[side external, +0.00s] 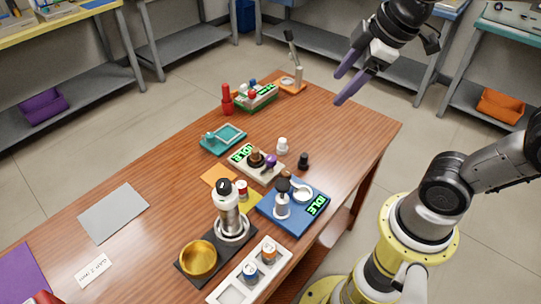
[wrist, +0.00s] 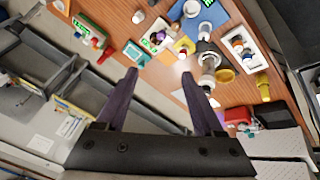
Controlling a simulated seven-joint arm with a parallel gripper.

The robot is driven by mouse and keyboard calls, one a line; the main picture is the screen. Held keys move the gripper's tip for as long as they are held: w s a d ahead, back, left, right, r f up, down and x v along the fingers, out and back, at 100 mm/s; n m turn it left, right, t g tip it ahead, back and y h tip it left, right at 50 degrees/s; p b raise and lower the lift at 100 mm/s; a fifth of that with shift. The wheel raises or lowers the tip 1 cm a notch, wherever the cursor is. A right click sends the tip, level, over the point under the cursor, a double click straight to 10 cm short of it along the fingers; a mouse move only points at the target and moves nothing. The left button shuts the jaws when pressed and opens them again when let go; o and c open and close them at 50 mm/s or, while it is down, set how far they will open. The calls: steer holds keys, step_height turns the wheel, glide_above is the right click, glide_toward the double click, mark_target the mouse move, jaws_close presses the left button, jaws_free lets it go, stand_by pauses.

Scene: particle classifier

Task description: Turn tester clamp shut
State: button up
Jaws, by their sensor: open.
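No device carries a readable tester label, so I cannot tell for sure which one has the clamp. A beige device (side external: 240,168) with a green IDLE display, a brown round part and a purple knob (side external: 270,160) sits mid-table. A blue device (side external: 313,228) with another IDLE display, a dark-topped post and a white ring stands nearer my base. A green-and-white device (side external: 256,97) with a red part is farther back. My gripper (side external: 338,89) has two purple fingers, open and empty, high above the table's far right edge. In the wrist view the fingers (wrist: 159,73) frame bare wood.
A teal tray (side external: 223,138), red bottle (side external: 227,98), black and white small pieces, a silver-and-white bottle (side external: 229,210), gold bowl (side external: 198,260) and white rack (side external: 232,288) crowd the table. The table's far right corner is clear. Shelves stand behind.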

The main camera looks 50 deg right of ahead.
steer(key=w+f+n+g, duration=0.2)
steer(key=w+n, duration=0.1)
steer(key=w, duration=0.5)
steer(key=n+g, duration=0.2)
steer(key=g, duration=0.1)
glide_above(270, 158)
step_height(270, 158, down, 14)
step_height(270, 158, down, 14)
steer(key=shift+f, duration=0.1)
jaws_close()
